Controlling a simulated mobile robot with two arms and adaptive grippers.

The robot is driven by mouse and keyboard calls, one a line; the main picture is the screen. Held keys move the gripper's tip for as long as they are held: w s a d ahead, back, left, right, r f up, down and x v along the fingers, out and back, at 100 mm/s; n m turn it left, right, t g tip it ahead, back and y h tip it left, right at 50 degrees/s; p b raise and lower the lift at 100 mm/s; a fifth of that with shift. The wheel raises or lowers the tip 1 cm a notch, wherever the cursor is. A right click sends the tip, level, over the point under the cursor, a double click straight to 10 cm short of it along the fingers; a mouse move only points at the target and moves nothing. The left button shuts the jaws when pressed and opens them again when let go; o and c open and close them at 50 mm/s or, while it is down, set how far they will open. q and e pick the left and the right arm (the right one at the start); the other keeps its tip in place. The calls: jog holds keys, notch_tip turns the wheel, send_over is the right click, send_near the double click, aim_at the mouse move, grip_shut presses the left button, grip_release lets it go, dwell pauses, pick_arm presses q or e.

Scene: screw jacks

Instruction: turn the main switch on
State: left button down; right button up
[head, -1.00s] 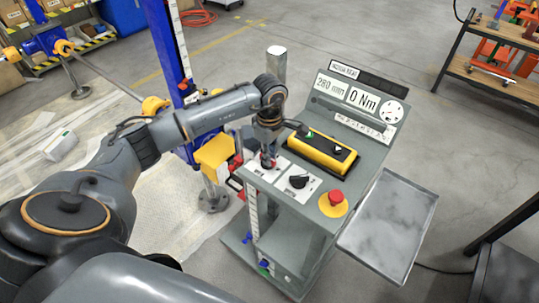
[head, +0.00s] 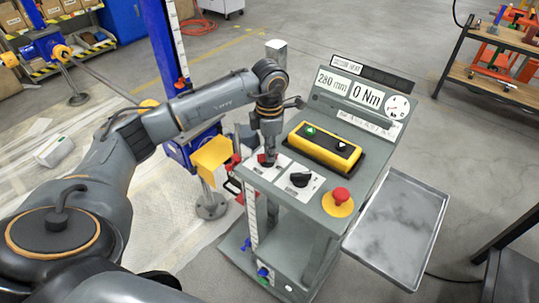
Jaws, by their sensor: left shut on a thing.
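The grey control console (head: 318,212) stands in the middle of the head view. On the left of its sloping top is a white plate with a red switch knob (head: 264,161), which I take for the main switch. My left gripper (head: 267,156) points down over it and is shut on it, hiding most of the knob, so its turned position cannot be read. Beside it is a black selector knob (head: 300,179) on its own white plate. The gauge display (head: 366,97) reads 0 Nm, next to a 280 mm display. My right gripper is not in view.
A yellow control box (head: 324,147) with a green and a dark button sits behind the knobs. A red emergency button (head: 340,195) is at the front right. An empty metal tray (head: 398,228) sticks out right. A blue jack column (head: 165,50) stands behind my arm.

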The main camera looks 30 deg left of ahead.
pick_arm(q)
jog(key=n+b, duration=0.1)
jog(key=n, duration=0.3)
jog(key=shift+a+n+b, duration=0.1)
jog(key=shift+n+b, duration=0.2)
jog(key=shift+b, duration=0.05)
jog(key=shift+w+a+n+b, duration=0.1)
jog(key=shift+n+b, duration=0.35)
jog(key=shift+n, duration=1.45)
jog(key=c, duration=1.4)
grip_release()
jog(key=shift+o, duration=0.2)
jog(key=shift+r, duration=0.15)
notch_tip(320, 180, up, 12)
jog(key=shift+f, duration=0.2)
